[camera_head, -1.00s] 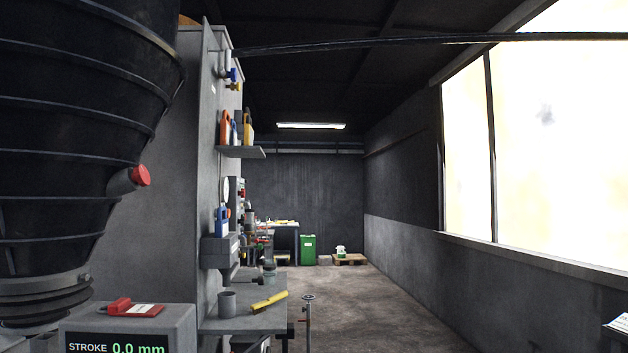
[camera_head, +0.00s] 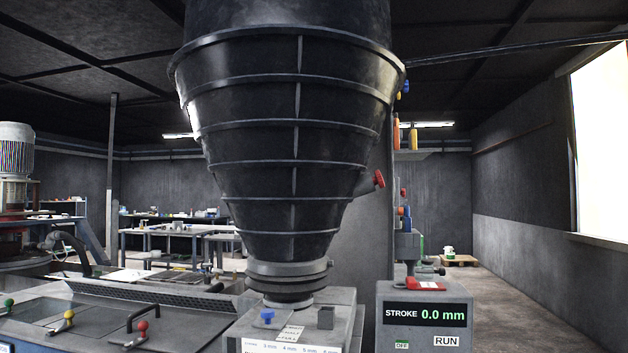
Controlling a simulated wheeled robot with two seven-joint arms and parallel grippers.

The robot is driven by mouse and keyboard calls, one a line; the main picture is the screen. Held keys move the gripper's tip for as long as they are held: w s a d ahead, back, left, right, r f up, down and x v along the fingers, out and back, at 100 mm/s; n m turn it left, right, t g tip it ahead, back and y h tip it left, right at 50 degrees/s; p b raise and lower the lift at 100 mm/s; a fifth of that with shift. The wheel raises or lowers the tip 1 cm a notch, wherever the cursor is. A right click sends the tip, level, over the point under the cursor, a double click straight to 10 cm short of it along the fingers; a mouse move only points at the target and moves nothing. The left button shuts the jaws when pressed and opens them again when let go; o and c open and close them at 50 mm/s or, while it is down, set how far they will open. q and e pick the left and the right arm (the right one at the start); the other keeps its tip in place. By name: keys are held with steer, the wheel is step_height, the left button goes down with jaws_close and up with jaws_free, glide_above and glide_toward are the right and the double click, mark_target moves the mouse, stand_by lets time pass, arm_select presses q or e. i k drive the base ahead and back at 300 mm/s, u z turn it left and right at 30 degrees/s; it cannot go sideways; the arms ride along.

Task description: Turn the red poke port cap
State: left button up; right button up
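The red poke port cap (camera_head: 379,179) sits on the end of a short stub at the lower right side of the large black ribbed hopper (camera_head: 290,130). It faces right and slightly upward. The hopper narrows down to a collar above a grey machine housing. Neither of my grippers shows in the head view.
A grey box with a STROKE 0.0 mm display (camera_head: 427,315) stands at the lower right, with a red item (camera_head: 425,285) on top. The screen deck (camera_head: 95,320) with ball-topped levers lies at the lower left. Open floor (camera_head: 510,300) shows at the right.

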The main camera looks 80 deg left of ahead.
mark_target(378, 179)
steer(key=k, duration=1.5)
steer(key=u, duration=0.75)
steer(key=i, duration=1)
steer(key=u, duration=0.4)
